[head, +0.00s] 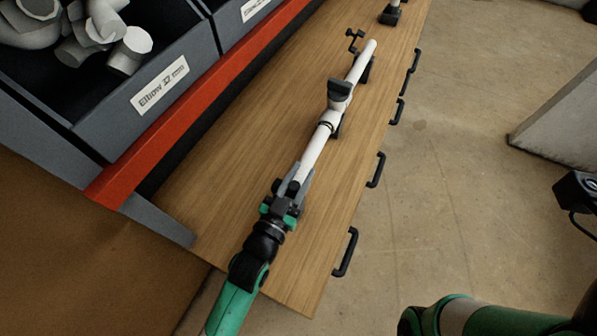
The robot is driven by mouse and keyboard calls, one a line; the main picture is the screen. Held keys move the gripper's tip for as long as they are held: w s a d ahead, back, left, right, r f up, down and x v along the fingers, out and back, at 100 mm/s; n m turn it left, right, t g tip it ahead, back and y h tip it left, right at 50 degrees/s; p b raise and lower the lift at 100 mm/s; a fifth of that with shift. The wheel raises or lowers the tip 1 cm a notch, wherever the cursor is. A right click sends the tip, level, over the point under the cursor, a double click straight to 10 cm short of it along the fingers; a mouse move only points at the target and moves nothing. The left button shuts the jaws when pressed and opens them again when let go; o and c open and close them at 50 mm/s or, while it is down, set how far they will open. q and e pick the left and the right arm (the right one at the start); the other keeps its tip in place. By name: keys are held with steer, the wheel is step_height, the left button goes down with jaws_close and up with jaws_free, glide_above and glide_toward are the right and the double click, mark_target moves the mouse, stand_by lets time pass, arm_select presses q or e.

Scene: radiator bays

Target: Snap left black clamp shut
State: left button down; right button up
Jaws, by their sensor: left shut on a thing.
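A white pipe (314,152) runs along the wooden bench top, with a white fitting partway up it. My left gripper (302,178) is shut on the near end of the pipe, its grey fingers on either side. A black clamp (354,41) stands beside the far end of the pipe with its arm swung up and off the pipe. Black parts lie close around my left gripper, and I cannot tell whether any belongs to a clamp. A black block (340,89) sits on the fitting.
The wooden bench top (225,165) is clear to the left of the pipe. Black handles (375,170) line its right edge. A red rail (190,115) and a grey bin (150,100) of white elbows stand at left. Another black support (390,15) is at the top.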

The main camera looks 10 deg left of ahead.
arm_select(q)
steer(key=shift+f, duration=0.1)
steer(key=c, duration=0.6)
jaws_free()
steer(key=p+v, duration=0.2)
steer(key=v, duration=0.9)
steer(key=shift+s, duration=0.35)
steer(key=shift+a, duration=0.15)
